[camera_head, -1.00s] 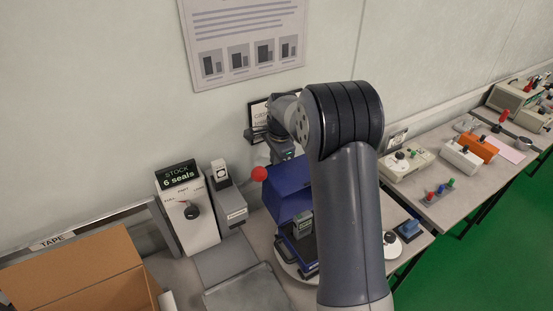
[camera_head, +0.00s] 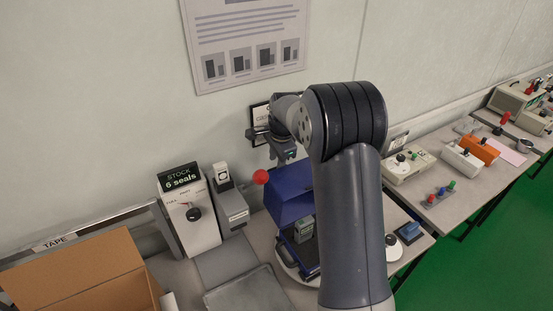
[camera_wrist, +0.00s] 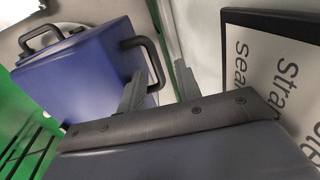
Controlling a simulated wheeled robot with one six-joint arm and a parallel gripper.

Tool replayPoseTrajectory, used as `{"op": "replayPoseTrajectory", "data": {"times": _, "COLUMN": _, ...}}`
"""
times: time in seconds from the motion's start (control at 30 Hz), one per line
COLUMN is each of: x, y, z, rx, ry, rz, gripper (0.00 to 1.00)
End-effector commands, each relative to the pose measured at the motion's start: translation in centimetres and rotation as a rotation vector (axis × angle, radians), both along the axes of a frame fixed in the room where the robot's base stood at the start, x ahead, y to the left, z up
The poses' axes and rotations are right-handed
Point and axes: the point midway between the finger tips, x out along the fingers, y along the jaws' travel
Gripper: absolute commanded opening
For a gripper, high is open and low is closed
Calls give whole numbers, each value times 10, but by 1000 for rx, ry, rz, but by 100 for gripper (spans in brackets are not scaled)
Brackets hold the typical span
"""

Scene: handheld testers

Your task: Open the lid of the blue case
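The blue case (camera_head: 289,180) stands on the bench with its lid raised, and a grey-green tester (camera_head: 303,229) shows inside. My arm hides its right side. In the wrist view the blue lid (camera_wrist: 85,75) fills the left, with a black handle (camera_wrist: 150,55) on its near side and another at its far end. My gripper (camera_wrist: 160,88) has its fingers apart, with the near handle's end close to the left finger. I cannot tell whether they touch. In the head view my gripper (camera_head: 284,150) is above the lid, by the wall.
A red ball knob (camera_head: 261,177) stands close left of the case. A seal dispenser (camera_head: 190,212) and a cardboard box (camera_head: 85,275) are further left. A framed sign (camera_wrist: 275,70) is right beside my gripper. Testers on the right bench stand clear.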

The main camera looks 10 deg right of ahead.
Motion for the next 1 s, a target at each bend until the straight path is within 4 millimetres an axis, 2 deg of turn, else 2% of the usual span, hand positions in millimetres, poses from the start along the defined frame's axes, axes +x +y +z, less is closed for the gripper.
{"op": "replayPoseTrajectory", "data": {"times": 0.03, "x": -1, "y": -1, "z": 10, "rx": 0, "ry": -1, "rz": 0, "gripper": 33}}
{"op": "replayPoseTrajectory", "data": {"times": 0.5, "x": -15, "y": -5, "z": 89, "rx": 0, "ry": -4, "rz": 1, "gripper": 33}}
{"op": "replayPoseTrajectory", "data": {"times": 0.63, "x": -17, "y": -5, "z": 97, "rx": 0, "ry": -3, "rz": 1, "gripper": 33}}
{"op": "replayPoseTrajectory", "data": {"times": 1.0, "x": -17, "y": -5, "z": 96, "rx": 0, "ry": -3, "rz": 1, "gripper": 33}}
